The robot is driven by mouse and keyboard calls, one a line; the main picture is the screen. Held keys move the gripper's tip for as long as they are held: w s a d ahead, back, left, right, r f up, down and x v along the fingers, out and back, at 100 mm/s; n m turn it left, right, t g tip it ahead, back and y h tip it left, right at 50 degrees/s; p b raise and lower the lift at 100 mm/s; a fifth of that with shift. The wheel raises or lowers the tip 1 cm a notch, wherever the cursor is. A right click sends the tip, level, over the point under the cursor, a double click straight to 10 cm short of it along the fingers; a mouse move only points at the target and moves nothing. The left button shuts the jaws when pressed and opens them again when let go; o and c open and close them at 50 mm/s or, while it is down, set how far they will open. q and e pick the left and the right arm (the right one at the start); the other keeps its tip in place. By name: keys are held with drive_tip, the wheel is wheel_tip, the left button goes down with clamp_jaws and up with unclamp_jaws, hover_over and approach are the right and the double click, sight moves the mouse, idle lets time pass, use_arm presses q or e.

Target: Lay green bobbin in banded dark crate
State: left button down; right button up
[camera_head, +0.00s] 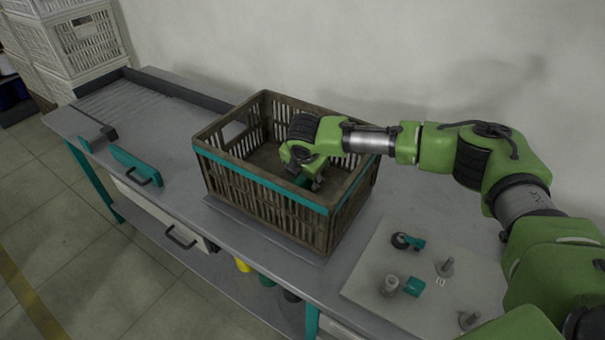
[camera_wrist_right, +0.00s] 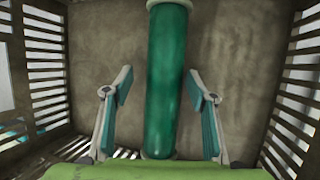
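The dark brown slatted crate (camera_head: 262,181) with a teal band along its front rim stands on the bench. My right gripper (camera_head: 306,182) reaches down inside it. In the right wrist view the green bobbin (camera_wrist_right: 166,80), a long cylinder with pale ends, lies on or just above the crate floor (camera_wrist_right: 100,30). The two fingers of my right gripper (camera_wrist_right: 162,90) stand apart on either side of the bobbin, with visible gaps on both sides. In the head view the bobbin is mostly hidden by the gripper and crate. My left gripper is not in view.
The grey bench (camera_head: 150,100) runs along the wall. A light board (camera_head: 365,275) at right holds several pegs and small teal parts. White crates (camera_head: 70,45) are stacked at the far left. The bench left of the crate has free room.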

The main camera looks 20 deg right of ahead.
drive_tip(key=shift+r, duration=0.1)
drive_tip(key=shift+r, duration=0.25)
drive_tip(key=v, duration=1.2)
drive_tip(key=shift+r+b, duration=0.3)
drive_tip(key=shift+b, duration=0.15)
